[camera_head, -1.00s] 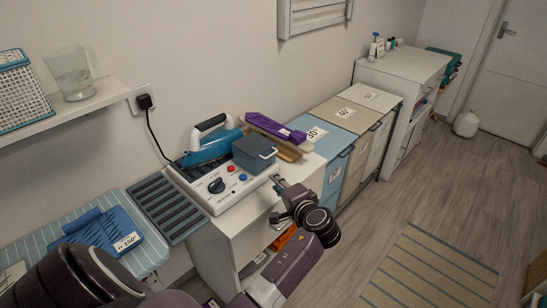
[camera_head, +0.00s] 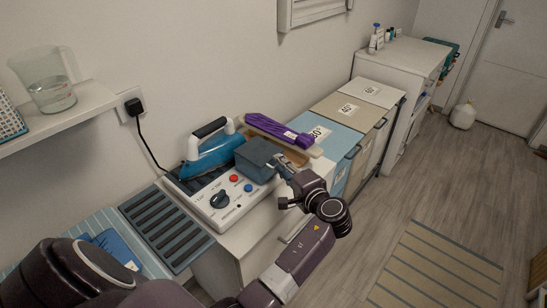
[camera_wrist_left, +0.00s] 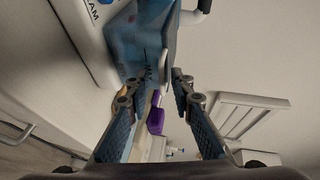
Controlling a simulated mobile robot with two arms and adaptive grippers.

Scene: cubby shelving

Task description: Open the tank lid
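The tank is a dark blue-grey box (camera_head: 257,155) with its lid down, on the right end of the white steam station (camera_head: 225,205). In the left wrist view the tank (camera_wrist_left: 128,45) fills the upper middle, with a grey-blue part of it reaching between the fingertips. My left gripper (camera_head: 286,168) is at the tank's right side, by its front edge. In the wrist view its two fingers (camera_wrist_left: 156,90) stand apart with the blue pads showing. I cannot tell whether they touch the tank. The lid's handle is hidden in the head view. My right gripper is not in view.
Labelled bins (camera_head: 335,135) line the wall further right. A jug (camera_head: 52,92) stands on the left shelf.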

